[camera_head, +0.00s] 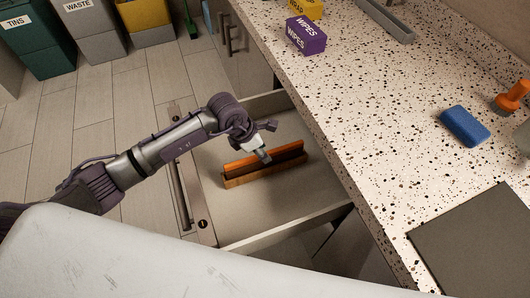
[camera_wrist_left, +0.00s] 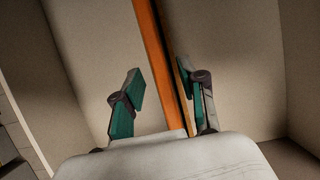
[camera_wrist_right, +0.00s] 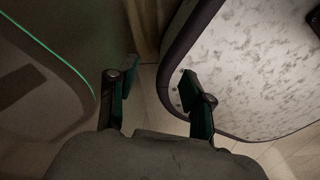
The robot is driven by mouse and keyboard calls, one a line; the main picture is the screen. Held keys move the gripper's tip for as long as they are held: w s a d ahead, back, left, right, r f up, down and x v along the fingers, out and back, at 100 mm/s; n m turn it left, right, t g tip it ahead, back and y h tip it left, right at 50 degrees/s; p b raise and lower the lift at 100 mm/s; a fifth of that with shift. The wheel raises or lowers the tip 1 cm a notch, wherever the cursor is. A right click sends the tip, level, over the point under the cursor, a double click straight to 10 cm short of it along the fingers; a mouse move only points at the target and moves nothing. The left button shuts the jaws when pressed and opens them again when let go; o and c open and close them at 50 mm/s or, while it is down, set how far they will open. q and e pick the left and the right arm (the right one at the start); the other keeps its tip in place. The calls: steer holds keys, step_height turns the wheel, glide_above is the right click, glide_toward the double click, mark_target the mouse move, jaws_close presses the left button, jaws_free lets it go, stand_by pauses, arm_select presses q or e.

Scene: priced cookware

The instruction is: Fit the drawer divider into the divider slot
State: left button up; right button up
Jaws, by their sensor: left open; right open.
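The drawer divider (camera_head: 288,151) is a long orange board in the open drawer (camera_head: 222,203). A dark gap and a lower brown-orange strip (camera_head: 242,180), likely the divider slot, run along its near side. I cannot tell whether the board is seated in the slot. My left gripper (camera_head: 264,156) is open, low over the middle of these pieces. In the left wrist view the divider (camera_wrist_left: 153,45) and dark gap run between the spread fingers (camera_wrist_left: 162,85), without a visible grip. My right gripper (camera_wrist_right: 158,85) is open and empty, away from the drawer.
The speckled counter (camera_head: 370,120) runs along the drawer's right side. It carries a purple wipes box (camera_head: 306,36), a blue sponge (camera_head: 463,126) and a dark mat (camera_head: 475,245). Bins (camera_head: 95,25) stand at the back left. The rest of the drawer floor is clear.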

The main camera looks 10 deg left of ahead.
arm_select(q)
steer(key=v, duration=0.9)
steer(key=shift+b, duration=0.35)
steer(key=shift+s+r, duration=0.1)
